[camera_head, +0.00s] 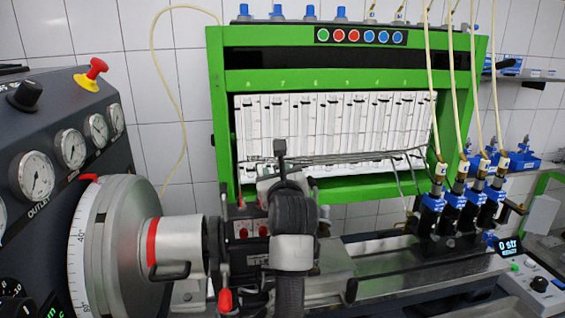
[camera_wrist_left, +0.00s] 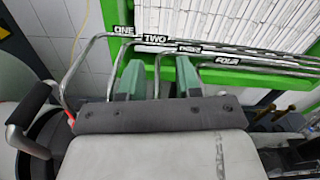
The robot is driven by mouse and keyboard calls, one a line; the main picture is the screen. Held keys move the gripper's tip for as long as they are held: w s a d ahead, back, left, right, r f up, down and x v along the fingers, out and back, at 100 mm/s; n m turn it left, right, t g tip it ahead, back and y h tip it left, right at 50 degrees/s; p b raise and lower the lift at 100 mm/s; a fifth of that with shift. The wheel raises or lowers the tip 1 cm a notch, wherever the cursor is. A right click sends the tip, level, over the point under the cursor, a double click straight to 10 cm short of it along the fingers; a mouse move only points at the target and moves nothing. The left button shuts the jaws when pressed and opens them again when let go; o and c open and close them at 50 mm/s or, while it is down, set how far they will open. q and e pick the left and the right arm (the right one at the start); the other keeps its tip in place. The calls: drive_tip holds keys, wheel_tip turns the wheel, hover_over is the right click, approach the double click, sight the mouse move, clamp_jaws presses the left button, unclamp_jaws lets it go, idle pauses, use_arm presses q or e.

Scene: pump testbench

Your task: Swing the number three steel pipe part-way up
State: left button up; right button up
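The number three steel pipe (camera_wrist_left: 240,54) carries a partly obscured label (camera_wrist_left: 189,48) in the left wrist view. It runs to the right from a bend, and its short leg drops between my two green fingers. My left gripper (camera_wrist_left: 159,73) is open, with one finger on each side of that leg; contact is not visible. Pipes labelled ONE (camera_wrist_left: 123,31), TWO (camera_wrist_left: 156,39) and FOUR (camera_wrist_left: 228,60) lie alongside. In the head view the pipes (camera_head: 350,158) form a thin bundle before the white panels, and my left gripper (camera_head: 281,160) is at their left end. My right gripper is not in view.
A green frame (camera_head: 350,62) with white gauge panels (camera_head: 330,125) stands behind the pipes. A grey gauge console (camera_head: 60,140) and a large round dial (camera_head: 105,245) are at left. Blue valves with hoses (camera_head: 455,210) stand at right above a metal bench rail (camera_head: 390,265).

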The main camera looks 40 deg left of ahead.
use_arm(q)
drive_tip(key=shift+w+a+r, duration=0.15)
drive_tip(key=shift+w+a, duration=0.05)
drive_tip(key=shift+a, duration=0.15)
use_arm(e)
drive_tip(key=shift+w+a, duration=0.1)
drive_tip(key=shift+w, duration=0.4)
use_arm(q)
drive_tip(key=shift+s, duration=0.1)
drive_tip(key=shift+c, duration=0.8)
clamp_jaws()
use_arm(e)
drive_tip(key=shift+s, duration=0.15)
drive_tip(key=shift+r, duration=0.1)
